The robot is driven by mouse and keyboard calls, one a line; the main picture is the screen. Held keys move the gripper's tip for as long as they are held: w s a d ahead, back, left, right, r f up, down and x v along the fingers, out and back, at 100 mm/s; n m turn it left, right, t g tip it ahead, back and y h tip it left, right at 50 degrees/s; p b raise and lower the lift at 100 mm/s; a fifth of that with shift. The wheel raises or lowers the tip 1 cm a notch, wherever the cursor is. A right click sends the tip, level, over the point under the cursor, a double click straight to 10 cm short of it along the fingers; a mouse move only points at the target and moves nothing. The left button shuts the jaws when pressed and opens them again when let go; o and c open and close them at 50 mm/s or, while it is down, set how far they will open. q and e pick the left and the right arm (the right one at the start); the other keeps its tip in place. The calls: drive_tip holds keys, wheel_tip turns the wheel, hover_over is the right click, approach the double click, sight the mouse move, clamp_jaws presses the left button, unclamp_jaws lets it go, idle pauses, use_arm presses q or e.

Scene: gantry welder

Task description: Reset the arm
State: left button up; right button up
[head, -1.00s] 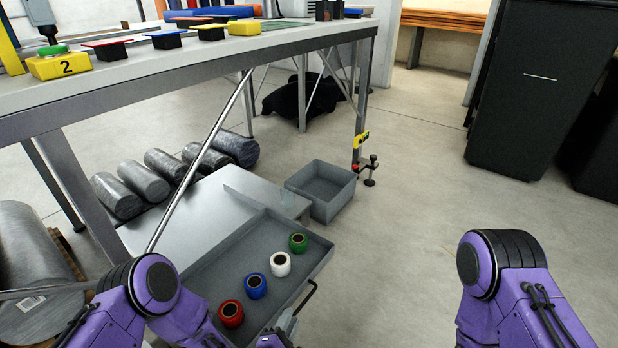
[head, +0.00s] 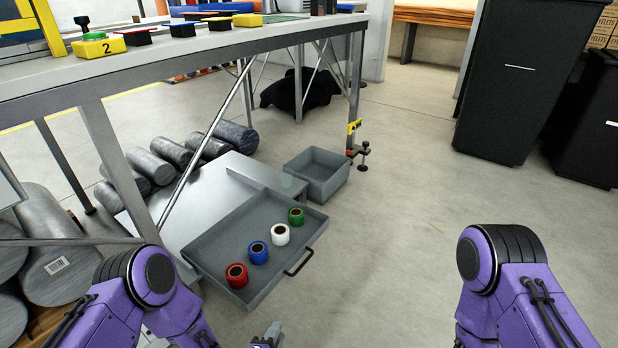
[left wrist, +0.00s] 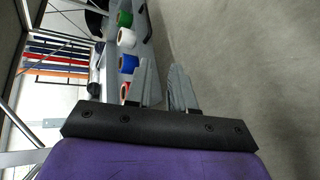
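My left gripper shows by its grey fingertips (head: 268,338) at the bottom edge of the head view, in front of and below the open drawer. In the left wrist view its two fingers (left wrist: 166,88) stand apart with bare floor between them, so it is open and empty. My left arm comes in bent from the lower left of the head view. My right arm, purple and black, shows at the lower right, but its gripper is out of view.
An open grey drawer (head: 216,241) under the workbench (head: 150,62) holds red (head: 237,275), blue (head: 258,252), white (head: 280,235) and green (head: 296,216) rolls. A grey bin (head: 318,180) stands behind it. Floor to the right is clear up to the black bins (head: 515,85).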

use_arm(q)
drive_tip(key=s+a+f+m+g+y, duration=0.3)
drive_tip(key=s+a+m+g+y, duration=0.55)
drive_tip(key=s+a, duration=1.3)
drive_tip(key=s+f+m+g+h+b, duration=0.2)
drive_tip(key=s+f+m+b, duration=0.15)
drive_tip(key=f+b, duration=0.3)
use_arm(e)
wheel_tip(320, 180, down, 7)
drive_tip(key=s, duration=0.1)
use_arm(q)
wheel_tip(320, 180, up, 39)
drive_tip(key=w+p, duration=0.1)
drive_tip(key=p, duration=3.7)
drive_tip(key=shift+w+f+t, duration=0.15)
drive_tip(key=shift+w+t, duration=0.15)
drive_tip(key=shift+t, duration=0.05)
use_arm(e)
wheel_tip(320, 180, up, 38)
drive_tip(key=w, duration=0.1)
drive_tip(key=shift+r, duration=0.25)
use_arm(q)
drive_tip(key=shift+a+f, duration=0.1)
use_arm(e)
drive_tip(key=shift+w+f, duration=0.1)
